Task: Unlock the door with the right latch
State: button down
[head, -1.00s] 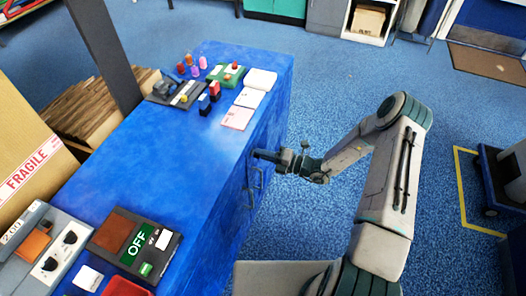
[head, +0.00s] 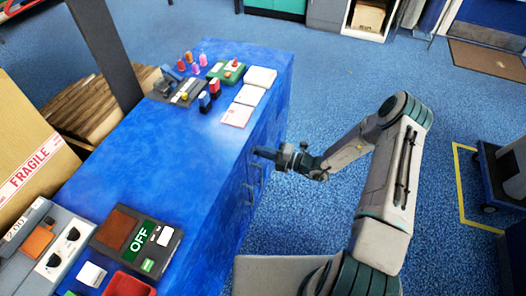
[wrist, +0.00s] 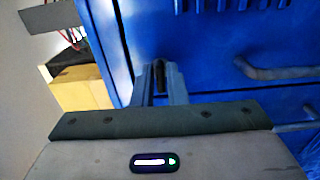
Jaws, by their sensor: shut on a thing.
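The blue cabinet (head: 205,160) has its doors on the side facing my arm. My gripper (head: 262,153) is at the upper part of that front. In the wrist view my gripper (wrist: 158,88) has its two fingers shut around a small dark upright piece, the latch (wrist: 159,70), against the blue door (wrist: 205,60). The latch's lower part is hidden between the fingers. I cannot tell from the head view which latch it is. A grey bar handle (wrist: 275,72) sits to the right of the fingers. The doors look closed.
The cabinet top carries stamps, paper pads (head: 249,96) and an OFF device (head: 138,240). Door handles (head: 252,186) stick out below my gripper. A cart (head: 505,180) stands at the right. Blue carpet (head: 300,75) is clear behind the arm.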

jog(key=c, duration=1.5)
grip_release()
jog(key=shift+c, duration=0.2)
jog(key=v, duration=1.4)
jog(key=shift+a+r, duration=0.1)
jog(key=shift+r, duration=0.05)
